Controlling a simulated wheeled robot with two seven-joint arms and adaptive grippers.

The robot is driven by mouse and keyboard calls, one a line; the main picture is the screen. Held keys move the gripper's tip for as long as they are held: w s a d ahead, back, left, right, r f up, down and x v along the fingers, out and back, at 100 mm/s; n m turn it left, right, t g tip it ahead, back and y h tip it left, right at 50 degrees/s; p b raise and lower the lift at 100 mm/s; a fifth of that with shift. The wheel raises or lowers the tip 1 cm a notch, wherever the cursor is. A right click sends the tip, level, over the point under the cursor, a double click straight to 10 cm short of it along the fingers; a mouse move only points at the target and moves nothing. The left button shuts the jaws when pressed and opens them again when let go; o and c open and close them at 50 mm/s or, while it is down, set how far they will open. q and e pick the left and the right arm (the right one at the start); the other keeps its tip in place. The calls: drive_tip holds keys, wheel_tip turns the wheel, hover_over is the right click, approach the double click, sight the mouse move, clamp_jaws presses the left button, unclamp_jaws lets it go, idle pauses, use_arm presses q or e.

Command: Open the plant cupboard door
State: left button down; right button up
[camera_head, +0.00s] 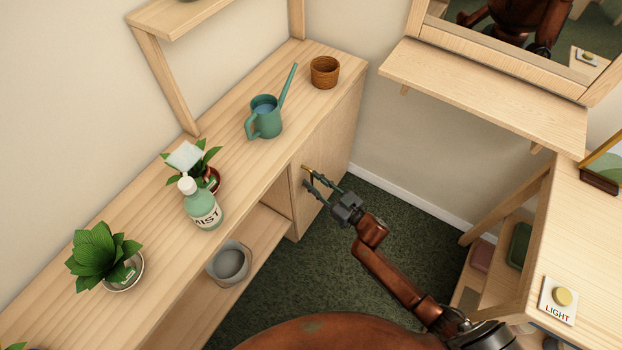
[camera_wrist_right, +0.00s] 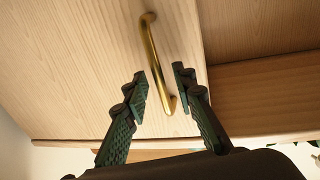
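The plant cupboard door (camera_head: 335,140) is the light wood front at the far right end of the plant bench. It appears shut. It also fills the upper left of the right wrist view (camera_wrist_right: 75,70). Its brass bar handle (camera_wrist_right: 154,60) lies between the fingertips of my right gripper (camera_wrist_right: 158,85), with a gap on both sides. In the head view, my right gripper (camera_head: 311,177) is at the door front, by the handle. Its fingers are apart. My left gripper is not in view.
On the bench top (camera_head: 225,150) stand a teal watering can (camera_head: 267,122), a terracotta pot (camera_head: 325,73), a mist bottle (camera_head: 202,205) and potted plants. A grey pot (camera_head: 229,262) sits on the open lower shelf. Dark green carpet (camera_head: 385,200) in front of the door is clear apart from my arm.

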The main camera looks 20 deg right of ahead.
drive_tip(key=shift+w+a, duration=0.3)
drive_tip(key=shift+w, duration=0.3)
drive_tip(key=shift+c, duration=0.5)
clamp_jaws()
